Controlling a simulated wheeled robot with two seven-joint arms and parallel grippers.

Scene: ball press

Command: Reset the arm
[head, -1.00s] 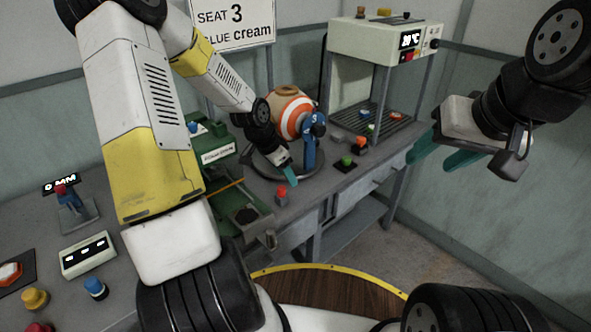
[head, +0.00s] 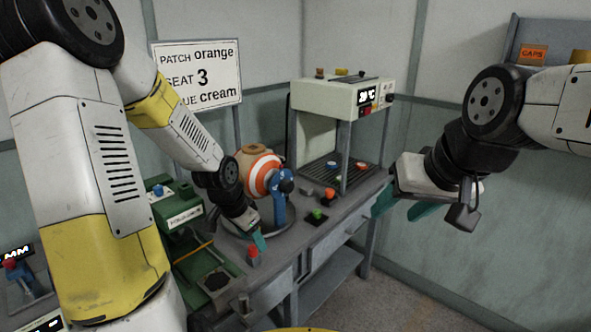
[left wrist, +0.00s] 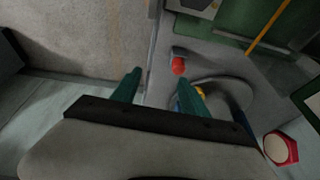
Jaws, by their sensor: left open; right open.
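My left arm comes in from the left in the head view. Its gripper (head: 256,236) is over the bench, just in front of the orange, white and tan ball (head: 258,170) on its round stand, near a blue clamp-like part (head: 281,200). Its teal fingers also show in the left wrist view (left wrist: 160,92), apart with nothing held between them. My right gripper (head: 402,205) hangs in the air at the right, past the bench's right end. Its teal fingers are apart and empty.
A pale press-like machine (head: 335,100) stands at the bench's back right. A green device (head: 175,212) stands left of the ball. A red button (head: 253,254) and a green button (head: 317,214) sit near the bench front. A sign (head: 197,78) stands behind. Floor is clear at right.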

